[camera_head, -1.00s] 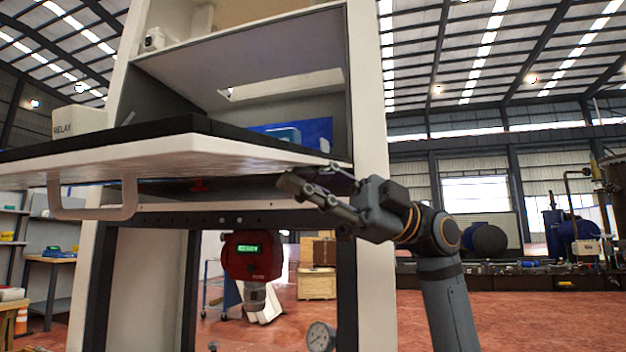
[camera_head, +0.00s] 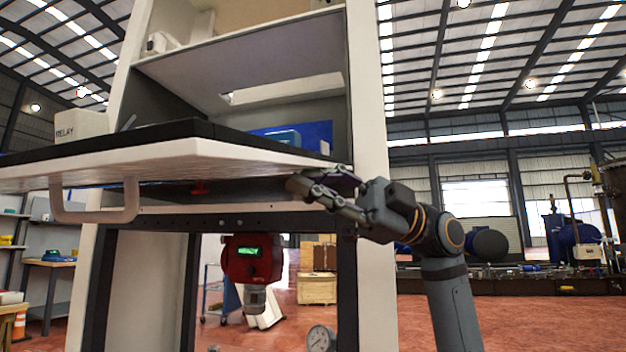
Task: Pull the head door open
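The head door (camera_head: 180,158) is a white panel with a dark inner face. It lies folded down, near level, across the front of the tall white dispenser cabinet (camera_head: 368,110). Its pale U-shaped handle (camera_head: 95,215) hangs below the front edge at left. My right gripper (camera_head: 298,185) points left near the door's right end, well away from the handle. I cannot tell whether its fingers touch the door or how far apart they are. My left gripper is out of view.
A white box marked RELAY (camera_head: 80,125) stands on the door. A red device with a green display (camera_head: 252,258) hangs below, near a round gauge (camera_head: 320,338). The cabinet's upper bay holds a blue part (camera_head: 315,133). Floor to the right is clear.

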